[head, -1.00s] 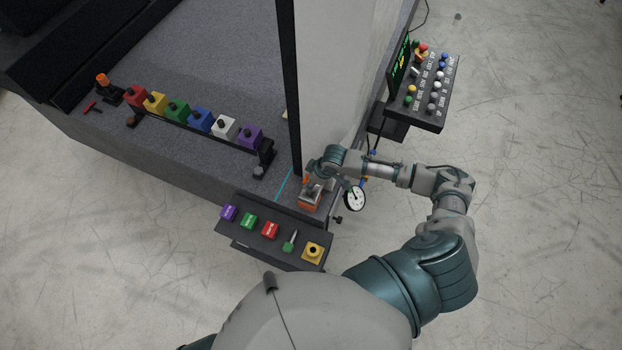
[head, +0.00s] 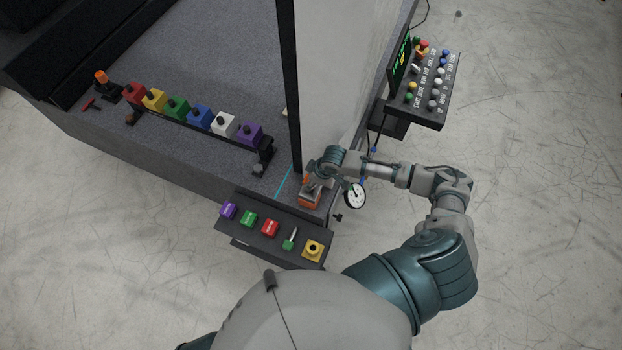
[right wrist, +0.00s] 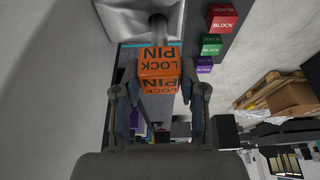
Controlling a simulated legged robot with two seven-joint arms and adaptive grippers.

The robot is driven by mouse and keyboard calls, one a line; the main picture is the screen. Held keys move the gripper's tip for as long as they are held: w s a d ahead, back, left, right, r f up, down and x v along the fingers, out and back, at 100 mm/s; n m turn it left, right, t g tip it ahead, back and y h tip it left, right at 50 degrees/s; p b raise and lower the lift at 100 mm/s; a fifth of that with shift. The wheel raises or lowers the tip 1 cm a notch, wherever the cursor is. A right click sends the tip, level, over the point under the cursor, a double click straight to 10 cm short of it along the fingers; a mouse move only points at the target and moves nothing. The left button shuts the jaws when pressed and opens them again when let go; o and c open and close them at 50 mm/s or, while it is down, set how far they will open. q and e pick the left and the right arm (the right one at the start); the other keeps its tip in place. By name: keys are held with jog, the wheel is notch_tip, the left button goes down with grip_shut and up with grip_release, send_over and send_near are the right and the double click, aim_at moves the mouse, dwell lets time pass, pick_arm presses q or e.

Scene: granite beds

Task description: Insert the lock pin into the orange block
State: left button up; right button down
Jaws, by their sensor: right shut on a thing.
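The orange block (head: 309,201) sits at the near right corner of the granite bed, below the tall grey upright. The lock pin (right wrist: 158,67) has an orange handle lettered "LOCK PIN" and a grey shank. My right gripper (right wrist: 159,88) is shut on this handle from both sides. The right gripper (head: 313,178) is just above the orange block in the head view. In the right wrist view the shank points at a grey metal surface (right wrist: 125,18). I cannot tell whether its tip is inside a hole. My left gripper is out of view.
A dark tray (head: 240,244) in front holds several small coloured blocks, among them a yellow one (head: 313,250). A round dial gauge (head: 355,196) is close right of the gripper. A button panel (head: 425,100) stands at the right. A row of coloured blocks lies along the bed.

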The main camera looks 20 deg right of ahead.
jog(key=shift+f+b, duration=1.2)
jog(key=shift+f, duration=1.6)
jog(key=c, duration=0.6)
grip_release()
jog(key=p+v, duration=0.5)
jog(key=p, duration=0.1)
